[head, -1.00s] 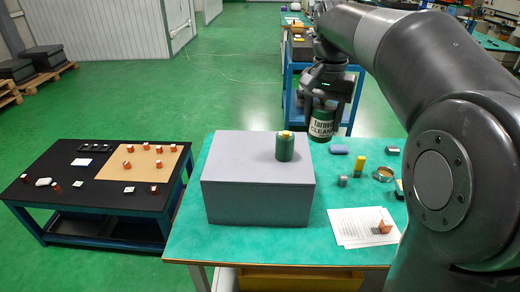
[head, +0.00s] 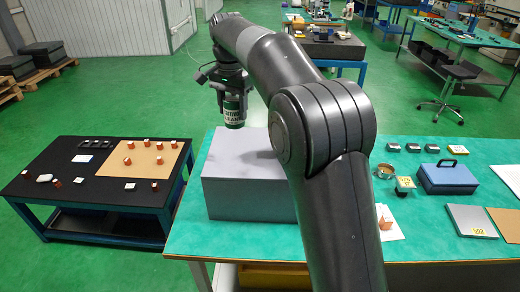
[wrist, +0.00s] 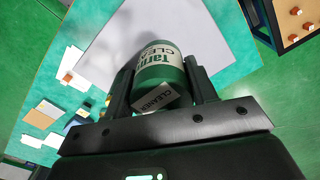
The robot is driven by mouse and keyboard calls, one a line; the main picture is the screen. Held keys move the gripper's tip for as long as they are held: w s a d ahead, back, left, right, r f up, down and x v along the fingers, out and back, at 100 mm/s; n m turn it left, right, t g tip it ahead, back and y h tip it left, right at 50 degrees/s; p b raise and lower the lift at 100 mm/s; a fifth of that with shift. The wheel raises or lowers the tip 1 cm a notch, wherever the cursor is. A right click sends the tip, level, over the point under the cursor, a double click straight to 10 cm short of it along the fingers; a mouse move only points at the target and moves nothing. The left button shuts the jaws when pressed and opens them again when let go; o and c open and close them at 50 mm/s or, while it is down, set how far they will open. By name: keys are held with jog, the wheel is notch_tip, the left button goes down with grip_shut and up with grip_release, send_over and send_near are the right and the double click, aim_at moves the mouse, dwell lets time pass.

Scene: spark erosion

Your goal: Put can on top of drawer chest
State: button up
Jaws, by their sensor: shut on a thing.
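The can (head: 234,113) is green and dark with a pale lettered label. My gripper (head: 232,93) is shut on it, holding it roughly upright near the chest's far left corner; the height gap is hard to tell. The wrist view shows the can (wrist: 160,62) between both fingers, with the grey top beyond. The drawer chest (head: 248,200) is a plain grey box on the green-topped table, its right side partly hidden by my arm. The green container with a yellow top, on the chest earlier, is hidden now.
A black table (head: 85,205) with small blocks and a tan board stands at left. On the green table (head: 425,235), right of my arm, are a blue box (head: 448,178), a metal ring (head: 387,172), a grey plate (head: 474,220) and small blocks. My arm crosses the table's middle.

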notch_tip(320, 180, down, 12)
jog(key=shift+f, duration=0.1)
dwell(0.5)
jog(key=shift+f, duration=0.1)
jog(key=o, duration=1.1)
jog(key=shift+o, duration=0.2)
